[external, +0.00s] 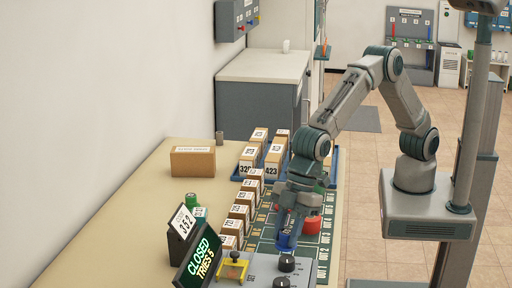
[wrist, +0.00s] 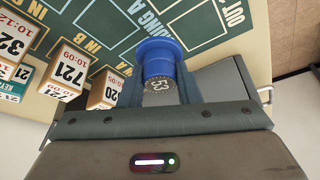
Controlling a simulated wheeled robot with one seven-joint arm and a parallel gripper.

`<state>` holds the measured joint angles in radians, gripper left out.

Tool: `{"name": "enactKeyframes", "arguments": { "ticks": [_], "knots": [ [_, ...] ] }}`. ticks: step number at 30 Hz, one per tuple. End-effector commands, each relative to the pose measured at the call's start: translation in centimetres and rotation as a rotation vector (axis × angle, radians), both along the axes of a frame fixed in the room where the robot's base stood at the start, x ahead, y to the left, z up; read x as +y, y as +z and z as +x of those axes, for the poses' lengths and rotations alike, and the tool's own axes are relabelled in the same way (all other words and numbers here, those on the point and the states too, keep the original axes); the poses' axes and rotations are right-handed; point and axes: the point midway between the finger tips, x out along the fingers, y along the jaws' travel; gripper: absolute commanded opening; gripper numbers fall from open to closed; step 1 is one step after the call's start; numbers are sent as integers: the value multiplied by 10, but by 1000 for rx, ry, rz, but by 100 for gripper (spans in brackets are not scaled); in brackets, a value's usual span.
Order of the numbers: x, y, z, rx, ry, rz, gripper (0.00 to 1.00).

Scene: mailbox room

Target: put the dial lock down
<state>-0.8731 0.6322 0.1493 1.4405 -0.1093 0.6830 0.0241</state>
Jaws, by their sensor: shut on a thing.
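The dial lock (wrist: 158,55) is a blue round body with a grey numbered dial reading about 53. It sits between my gripper's fingers (wrist: 160,90) in the wrist view, and my gripper is shut on it. In the external view my gripper (external: 289,228) points down over the green marked mat (external: 322,262), with the blue lock (external: 285,242) at its tips, close to the grey panel. I cannot tell whether the lock touches the surface. Part of the lock is hidden by the fingers.
Numbered boxes (external: 238,212) stand in a row left of my gripper. A red round thing (external: 312,225) is close on its right. A grey panel with black knobs (external: 287,263) and a CLOSED sign (external: 199,258) are in front. The table's left part is mostly clear.

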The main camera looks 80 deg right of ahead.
Motion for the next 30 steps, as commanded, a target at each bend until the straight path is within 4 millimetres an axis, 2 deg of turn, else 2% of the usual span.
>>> {"name": "enactKeyframes", "arguments": {
  "ticks": [5,12,24,25,26,27,30],
  "knots": [
    [5,-8,-2,0,-2,-2,6],
    [5,-41,-2,1,-1,-2,6],
    [5,-48,-1,0,-1,0,6],
    [5,-47,-1,0,-1,0,38],
    [4,-47,-1,0,-1,0,47],
    [4,-47,-1,0,-1,0,52],
    [4,-47,-1,0,-1,0,52]
  ]
}}
